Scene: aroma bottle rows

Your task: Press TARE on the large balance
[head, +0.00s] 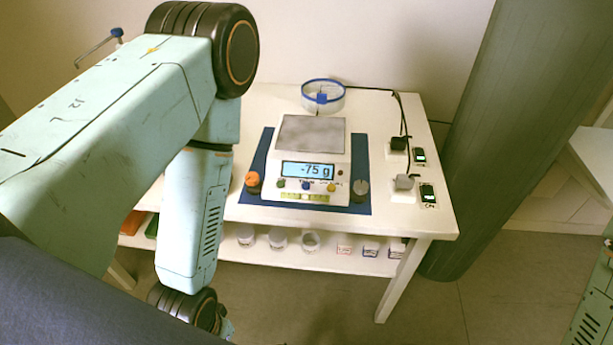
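The large balance (309,165) stands on a blue mat (258,160) on the white table. Its square metal pan (312,134) is empty. Its lit display (307,170) reads -75 g. Small buttons in several colours sit in a row below the display; their labels are too small to read. An orange-topped knob (253,179) is at the front left corner and a grey one (360,187) at the front right. My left arm fills the left side and bends down in front of the table; its gripper is out of the picture. My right gripper is also not in view.
A clear ring with a blue rim (323,95) stands behind the balance. Plugs and two small lit devices (428,194) with a black cable lie at the right of the table (440,222). Several jars (279,240) stand on the lower shelf. A large grey column stands right of the table.

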